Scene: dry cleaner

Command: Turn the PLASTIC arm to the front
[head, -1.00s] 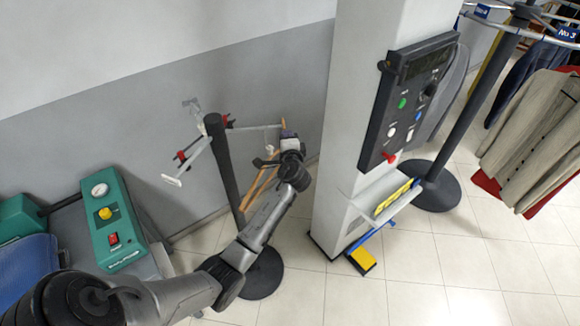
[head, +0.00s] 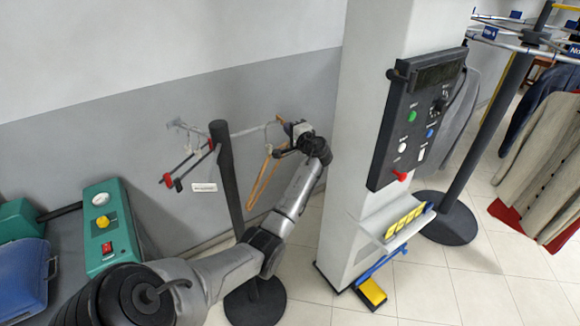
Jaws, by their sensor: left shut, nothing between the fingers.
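A dark post (head: 227,180) stands on a round black base and carries several thin arms near its top. One pale arm (head: 250,130) reaches right from the post, and wooden hangers (head: 262,180) hang near its end. A white label (head: 204,187) with text too small to read hangs left of the post, so I cannot tell which arm is PLASTIC. Thin hangers with red parts (head: 168,178) also show left of the post. My left gripper (head: 283,139) is shut beside the right arm's end; contact cannot be made out. My right gripper is not in view.
A white pillar (head: 370,120) with a control panel (head: 415,120) and a small shelf stands close right of my left gripper. A green control box (head: 110,225) is at lower left. A garment rail (head: 490,120) is at far right.

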